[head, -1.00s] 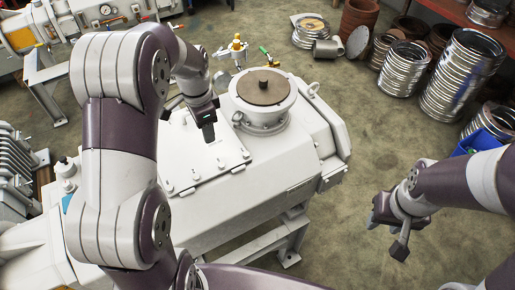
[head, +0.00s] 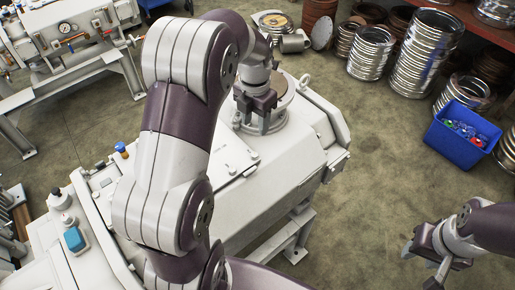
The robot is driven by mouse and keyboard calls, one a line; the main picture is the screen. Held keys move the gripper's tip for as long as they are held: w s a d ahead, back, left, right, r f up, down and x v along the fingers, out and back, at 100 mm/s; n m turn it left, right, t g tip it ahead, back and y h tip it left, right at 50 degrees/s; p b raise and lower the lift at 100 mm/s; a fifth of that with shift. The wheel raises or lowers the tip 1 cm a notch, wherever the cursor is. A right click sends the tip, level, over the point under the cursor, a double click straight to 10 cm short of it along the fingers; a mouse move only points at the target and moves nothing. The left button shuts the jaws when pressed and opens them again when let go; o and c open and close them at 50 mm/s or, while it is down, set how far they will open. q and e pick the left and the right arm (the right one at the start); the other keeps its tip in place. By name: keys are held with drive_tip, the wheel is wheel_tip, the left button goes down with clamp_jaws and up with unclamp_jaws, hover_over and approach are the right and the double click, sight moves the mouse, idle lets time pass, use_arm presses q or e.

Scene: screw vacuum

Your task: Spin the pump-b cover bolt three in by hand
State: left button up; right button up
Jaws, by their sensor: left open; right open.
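The white pump (head: 275,185) stands on its frame in the middle of the view. Its cover plate (head: 225,158) is largely hidden behind my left arm. Small bolts show at the plate's right edge, one near the corner (head: 254,155) and one lower (head: 232,170). I cannot tell which is bolt three. My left gripper (head: 262,125) is open, fingers pointing down, in front of the round port (head: 284,112) at the pump's top. No bolt shows between its fingers. My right gripper (head: 422,268) is open and empty at the lower right, away from the pump.
A blue bin (head: 462,140) with small coloured items stands on the floor at right. A second machine (head: 70,45) is at the upper left.

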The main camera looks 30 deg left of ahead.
sight(255, 154)
use_arm(q)
wheel_tip(255, 154, down, 12)
drive_tip(key=shift+s+a+r+p, duration=0.1)
drive_tip(key=shift+p, duration=0.2)
clamp_jaws()
